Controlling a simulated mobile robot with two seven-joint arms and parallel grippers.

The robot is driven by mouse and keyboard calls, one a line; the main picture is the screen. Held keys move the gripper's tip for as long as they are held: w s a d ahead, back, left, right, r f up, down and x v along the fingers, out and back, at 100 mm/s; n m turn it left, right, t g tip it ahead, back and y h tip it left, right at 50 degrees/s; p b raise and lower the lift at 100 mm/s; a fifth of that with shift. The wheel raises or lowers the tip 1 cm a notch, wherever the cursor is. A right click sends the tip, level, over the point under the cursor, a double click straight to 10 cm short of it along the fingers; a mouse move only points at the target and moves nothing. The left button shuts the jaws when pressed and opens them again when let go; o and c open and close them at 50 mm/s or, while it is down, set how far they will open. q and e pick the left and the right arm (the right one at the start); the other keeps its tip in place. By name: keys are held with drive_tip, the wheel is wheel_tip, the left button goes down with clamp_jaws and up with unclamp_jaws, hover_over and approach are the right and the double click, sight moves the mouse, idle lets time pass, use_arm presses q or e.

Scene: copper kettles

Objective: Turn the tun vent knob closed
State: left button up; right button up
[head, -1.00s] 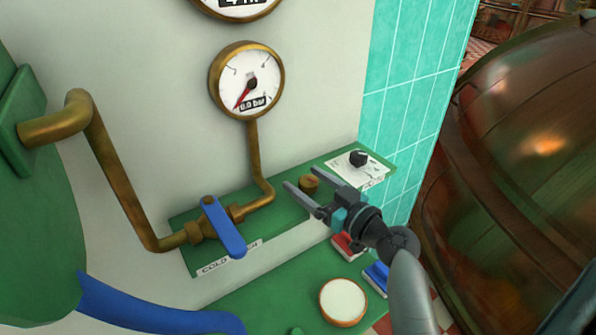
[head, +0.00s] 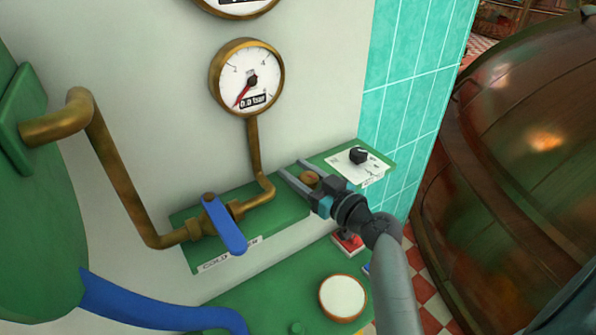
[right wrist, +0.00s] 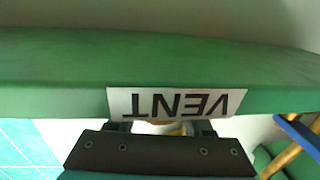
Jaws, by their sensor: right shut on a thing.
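The vent knob (head: 310,178) is a small round brass knob on the green ledge (head: 335,152) on the wall. My right gripper (head: 290,167) reaches in from the lower right, its two fingers on either side of the knob and shut on it. In the right wrist view, a white label (right wrist: 177,104) reading VENT appears upside down on the ledge's front edge. The gripper's dark body (right wrist: 160,152) fills the bottom there, with only a sliver of brass showing between the fingers. The knob's pointing is hidden. My left gripper is not in view.
A black dial (head: 358,155) on a white plate sits right of the knob. A blue valve lever (head: 224,226) on brass pipe is to the left. A pressure gauge (head: 247,77) hangs above. A round white button (head: 343,297) is below, and a large copper vessel (head: 520,180) stands right.

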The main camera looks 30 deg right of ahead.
clamp_jaws()
drive_tip(key=m+h, duration=0.2)
drive_tip(key=h, duration=0.1)
drive_tip(key=shift+d+p, duration=0.2)
drive_tip(key=shift+p, duration=0.15)
drive_tip(key=shift+d+m+h+p, duration=0.2)
drive_tip(key=shift+m+h+p, duration=0.4)
drive_tip(key=shift+h, duration=0.35)
drive_tip(key=shift+d+m+h+p, duration=0.2)
drive_tip(key=shift+m+h+p, duration=0.35)
drive_tip(key=shift+h, duration=0.4)
drive_tip(key=o, duration=0.7)
unclamp_jaws()
drive_tip(key=shift+c, duration=0.2)
drive_tip(key=shift+s, duration=0.1)
drive_tip(key=s+a, duration=0.3)
drive_tip(key=s, duration=1.1)
drive_tip(key=shift+s, duration=0.4)
